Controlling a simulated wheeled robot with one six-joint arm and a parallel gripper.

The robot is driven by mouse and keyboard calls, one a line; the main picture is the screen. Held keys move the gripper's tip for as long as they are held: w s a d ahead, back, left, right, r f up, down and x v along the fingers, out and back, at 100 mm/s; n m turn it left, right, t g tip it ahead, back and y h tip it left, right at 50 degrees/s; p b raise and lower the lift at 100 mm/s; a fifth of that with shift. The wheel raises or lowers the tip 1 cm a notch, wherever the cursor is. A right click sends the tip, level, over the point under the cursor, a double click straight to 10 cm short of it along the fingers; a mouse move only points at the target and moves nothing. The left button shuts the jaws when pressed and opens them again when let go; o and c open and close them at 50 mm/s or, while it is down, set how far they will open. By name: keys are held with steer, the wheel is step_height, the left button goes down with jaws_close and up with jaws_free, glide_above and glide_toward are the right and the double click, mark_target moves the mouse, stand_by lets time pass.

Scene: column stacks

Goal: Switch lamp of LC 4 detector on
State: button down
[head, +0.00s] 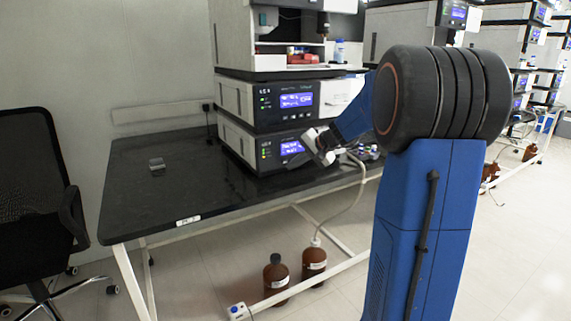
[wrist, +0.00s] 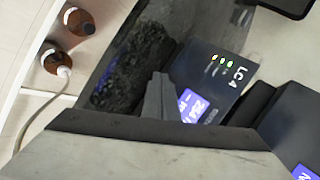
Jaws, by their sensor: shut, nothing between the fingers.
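The LC 4 detector (wrist: 240,92) shows its dark front panel in the wrist view, with the label "LC4", a row of small lit lights (wrist: 222,60) and a blue screen (wrist: 190,103). The lights' captions are too small to read. My gripper (wrist: 160,82) is shut and empty in front of the panel, its fingers covering part of the screen's side. In the head view, my gripper (head: 326,158) is at the front of the lowest unit in the stack, beside its lit screen (head: 291,147). Whether the fingertips touch the panel cannot be told.
Another unit (head: 235,97) with a lit screen sits on top, and an open-fronted module above that. Brown bottles (head: 276,275) stand on the floor below. A chair (head: 35,190) is at left.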

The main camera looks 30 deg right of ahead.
steer(key=s, duration=0.4)
steer(key=shift+s+d, duration=0.1)
steer(key=shift+s, duration=0.2)
stand_by(0.6)
steer(key=s+a+f+n+g+h, duration=0.1)
steer(key=s+a+n+g, duration=0.35)
steer(key=s+a, duration=1.35)
steer(key=s+f+n+h, duration=0.1)
steer(key=s+f+n, duration=0.2)
steer(key=s, duration=0.7)
steer(key=s+a+f+n+h, duration=0.1)
steer(key=s+f+n+h, duration=0.1)
steer(key=s, duration=0.7)
steer(key=shift+s+f+n, duration=0.35)
steer(key=shift+f+n, duration=0.2)
steer(key=shift+f, duration=0.25)
steer(key=shift+a+t, duration=0.1)
steer(key=shift+t, duration=0.15)
